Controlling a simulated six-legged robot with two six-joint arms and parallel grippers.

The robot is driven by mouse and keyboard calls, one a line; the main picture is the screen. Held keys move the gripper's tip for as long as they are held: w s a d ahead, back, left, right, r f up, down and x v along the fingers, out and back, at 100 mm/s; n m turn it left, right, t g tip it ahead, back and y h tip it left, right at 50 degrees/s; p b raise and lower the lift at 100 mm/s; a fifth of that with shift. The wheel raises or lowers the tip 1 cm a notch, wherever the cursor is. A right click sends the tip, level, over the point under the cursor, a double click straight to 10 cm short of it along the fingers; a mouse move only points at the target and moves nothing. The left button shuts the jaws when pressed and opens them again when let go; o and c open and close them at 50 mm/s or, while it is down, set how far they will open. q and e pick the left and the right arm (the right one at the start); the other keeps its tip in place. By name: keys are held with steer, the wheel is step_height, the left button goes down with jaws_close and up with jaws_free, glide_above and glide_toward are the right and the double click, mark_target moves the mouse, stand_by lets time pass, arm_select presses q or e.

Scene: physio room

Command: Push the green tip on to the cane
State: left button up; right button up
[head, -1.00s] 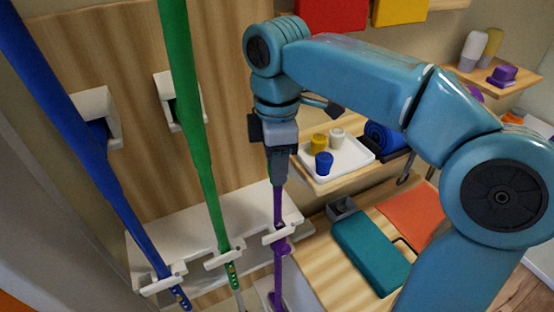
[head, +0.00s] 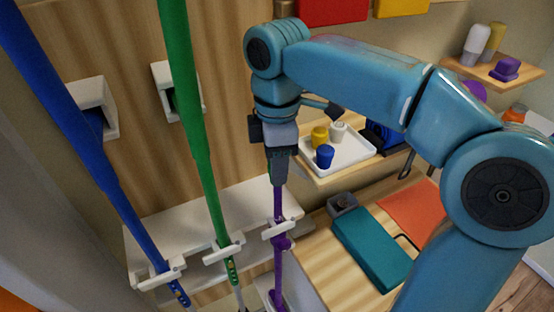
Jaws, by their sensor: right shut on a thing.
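The purple cane (head: 279,205) stands upright in a white clip at the lower middle. My right gripper (head: 279,172) points down over its upper end and is shut. A small sliver of green shows at the left edge of the fingers, which fits the green tip, but the fingers hide most of it. The cane's top end is hidden there too, so I cannot tell how far the tip sits on it. My left gripper is out of view.
A blue cane (head: 105,170) and a green cane (head: 192,110) stand to the left in white holders. A white tray (head: 352,155) with yellow, white and blue tips sits on a shelf to the right. A teal box (head: 372,250) and an orange mat (head: 412,212) lie below.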

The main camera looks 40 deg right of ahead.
steer(key=shift+f+b, duration=0.4)
steer(key=shift+f, duration=0.2)
steer(key=o, duration=1.7)
steer(key=shift+r, duration=0.15)
step_height(320, 180, up, 5)
steer(key=p, duration=0.5)
steer(key=shift+r, duration=0.2)
steer(key=shift+r+p, duration=1.15)
steer(key=shift+r, duration=0.05)
